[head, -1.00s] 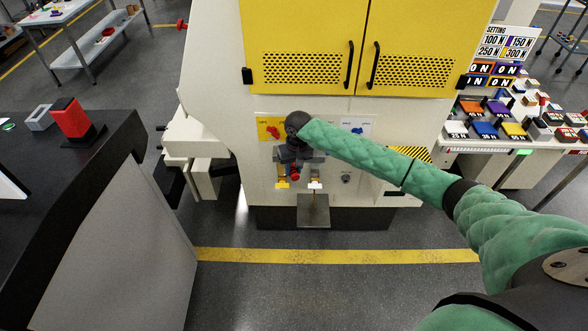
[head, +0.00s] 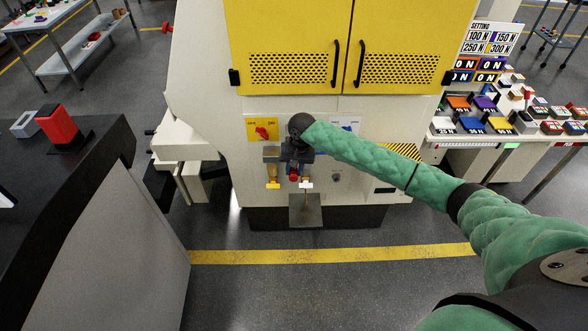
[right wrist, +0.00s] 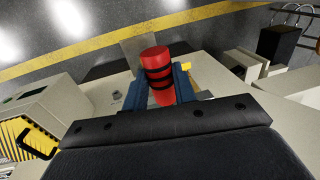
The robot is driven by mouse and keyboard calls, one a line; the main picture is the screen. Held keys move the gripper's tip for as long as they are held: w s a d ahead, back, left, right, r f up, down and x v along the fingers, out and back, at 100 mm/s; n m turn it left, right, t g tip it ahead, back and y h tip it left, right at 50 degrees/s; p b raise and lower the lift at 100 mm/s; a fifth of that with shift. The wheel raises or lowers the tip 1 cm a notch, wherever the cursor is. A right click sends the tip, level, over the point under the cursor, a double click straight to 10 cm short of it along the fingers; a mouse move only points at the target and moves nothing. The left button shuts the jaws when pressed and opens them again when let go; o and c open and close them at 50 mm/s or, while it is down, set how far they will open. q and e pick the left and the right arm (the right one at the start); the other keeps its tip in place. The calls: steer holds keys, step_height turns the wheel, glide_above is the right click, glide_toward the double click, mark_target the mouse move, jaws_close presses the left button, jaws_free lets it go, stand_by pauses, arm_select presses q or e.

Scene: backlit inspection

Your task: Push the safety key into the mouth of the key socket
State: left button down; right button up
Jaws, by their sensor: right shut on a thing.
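The safety key, a red cylinder with black bands (right wrist: 158,72), is held between the blue-grey fingers of my right gripper (right wrist: 160,88) in the right wrist view. In the head view my right gripper (head: 294,160) is in front of the white machine's lower panel, with the red key (head: 294,174) showing below it. I cannot make out the key socket's mouth for certain; the gripper hides part of the panel. A round grey fitting (head: 336,177) sits on the panel to the right of the key, apart from it. My left gripper is not in view.
A red knob (head: 262,133) is on the panel at the upper left. A grey plate (head: 305,212) juts out below. A dark bench (head: 100,125) stands at the left.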

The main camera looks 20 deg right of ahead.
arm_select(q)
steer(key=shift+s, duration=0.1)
